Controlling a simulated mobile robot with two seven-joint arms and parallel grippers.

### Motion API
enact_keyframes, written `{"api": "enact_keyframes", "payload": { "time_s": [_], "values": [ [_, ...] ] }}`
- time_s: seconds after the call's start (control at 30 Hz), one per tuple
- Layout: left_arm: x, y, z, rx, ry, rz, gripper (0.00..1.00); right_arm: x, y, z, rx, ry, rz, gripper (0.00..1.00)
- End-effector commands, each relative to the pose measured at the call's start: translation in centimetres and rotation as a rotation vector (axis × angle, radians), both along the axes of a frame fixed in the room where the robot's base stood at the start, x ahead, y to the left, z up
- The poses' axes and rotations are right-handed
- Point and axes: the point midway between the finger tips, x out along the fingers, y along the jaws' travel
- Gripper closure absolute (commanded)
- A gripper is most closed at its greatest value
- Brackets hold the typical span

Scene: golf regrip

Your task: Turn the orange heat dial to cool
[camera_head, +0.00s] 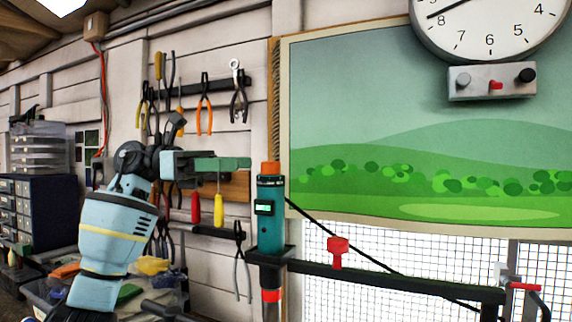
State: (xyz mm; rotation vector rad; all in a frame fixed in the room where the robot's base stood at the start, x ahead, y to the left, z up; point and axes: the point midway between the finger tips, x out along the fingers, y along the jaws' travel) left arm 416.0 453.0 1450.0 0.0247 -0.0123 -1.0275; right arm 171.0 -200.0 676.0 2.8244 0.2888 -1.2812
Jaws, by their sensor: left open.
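The orange heat dial (270,168) sits on top of an upright teal cylinder (271,222) with a small lit display on its side. Which setting the dial is at cannot be read from here. My left gripper (248,163) comes in from the left at about the dial's height. Its fingers point right, are open and hold nothing, and their tips are a short gap left of the dial in the picture. The depth between them is hard to judge. My right gripper is not in view.
The cylinder stands in a black holder at the left end of a black bar (400,280), which carries a red knob (338,247). A dark cable runs down right from the cylinder. Pliers and screwdrivers (205,117) hang on the wall behind my arm. A clock (490,30) hangs upper right.

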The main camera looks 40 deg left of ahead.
Motion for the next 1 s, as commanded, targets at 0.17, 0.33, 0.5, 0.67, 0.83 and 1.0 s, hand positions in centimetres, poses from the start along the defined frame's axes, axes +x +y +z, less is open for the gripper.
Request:
{"api": "enact_keyframes", "payload": {
  "time_s": [0.17,0.33,0.5,0.67,0.83,1.0],
  "values": [
    [0.3,-0.6,0.1,-0.001,-0.001,-0.001,0.5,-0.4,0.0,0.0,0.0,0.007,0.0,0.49],
    [1.4,-2.5,0.2,-0.001,-0.003,-0.003,0.5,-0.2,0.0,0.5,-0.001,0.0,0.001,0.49],
    [2.6,-4.7,0.3,-0.001,-0.004,-0.004,0.5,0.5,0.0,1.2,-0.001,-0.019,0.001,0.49],
    [3.5,-6.1,0.2,-0.001,-0.003,-0.002,0.5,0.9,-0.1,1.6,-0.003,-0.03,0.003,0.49],
    [4.0,-6.7,0.0,0.0,-0.001,0.0,0.5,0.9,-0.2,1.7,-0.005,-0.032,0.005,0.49],
    [4.1,-6.7,0.0,0.0,0.0,0.0,0.5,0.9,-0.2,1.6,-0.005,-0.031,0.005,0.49]
  ]
}}
